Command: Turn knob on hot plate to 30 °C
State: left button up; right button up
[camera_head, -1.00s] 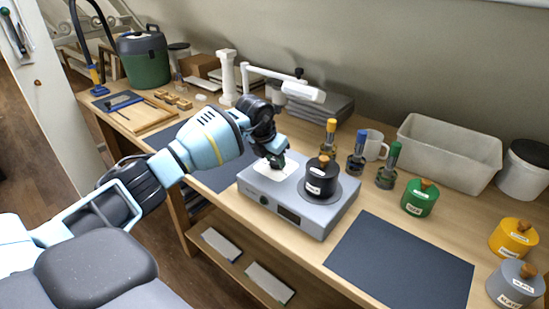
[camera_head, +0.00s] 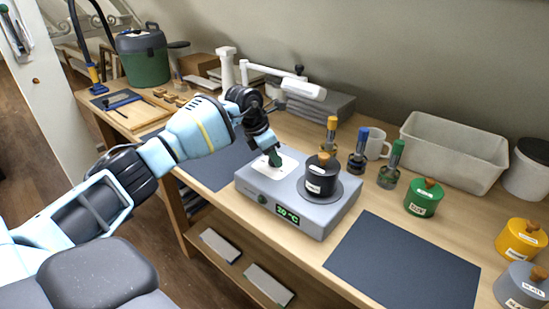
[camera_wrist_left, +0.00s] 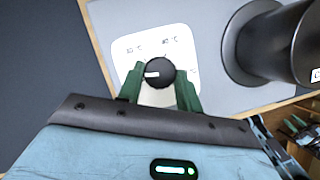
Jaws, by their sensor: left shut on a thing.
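The grey hot plate (camera_head: 300,217) stands on the wooden bench. Its front display (camera_head: 288,214) is lit green, with a °C reading whose first digit is too small to read surely. A white dial panel lies on its top left. In the left wrist view, the black round knob (camera_wrist_left: 159,72) sits on this panel (camera_wrist_left: 126,50), its white mark pointing left. Temperature labels are printed around it. My left gripper (camera_head: 275,162) reaches down onto the panel. Its green fingers are shut on the knob, one on each side, in the left wrist view (camera_wrist_left: 160,88). My right gripper is not in view.
A black lidded pot (camera_head: 321,177) stands on the hot plate's round heating disc, right of my gripper. A dark mat (camera_head: 400,262) lies bare at the front right.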

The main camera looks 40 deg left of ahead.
pick_arm(q)
jog(key=m+h+b, duration=0.1)
jog(key=m, duration=0.1)
jog(key=m+g+b, duration=0.1)
jog(key=m+b, duration=0.1)
jog(key=m, duration=0.1)
jog(key=shift+w+a+f+h, duration=0.15)
jog(key=shift+w+a+h, duration=0.05)
jog(key=shift+h, duration=0.2)
jog(key=shift+m+g+b, duration=0.7)
jog(key=shift+m+b, duration=0.2)
jog(key=shift+m, duration=0.6)
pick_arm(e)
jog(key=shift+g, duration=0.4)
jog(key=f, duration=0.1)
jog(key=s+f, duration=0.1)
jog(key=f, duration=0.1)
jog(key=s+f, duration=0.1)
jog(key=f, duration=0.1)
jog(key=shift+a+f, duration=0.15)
pick_arm(q)
jog(key=shift+m, duration=0.4)
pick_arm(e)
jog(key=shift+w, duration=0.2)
pick_arm(q)
jog(key=o, duration=1)
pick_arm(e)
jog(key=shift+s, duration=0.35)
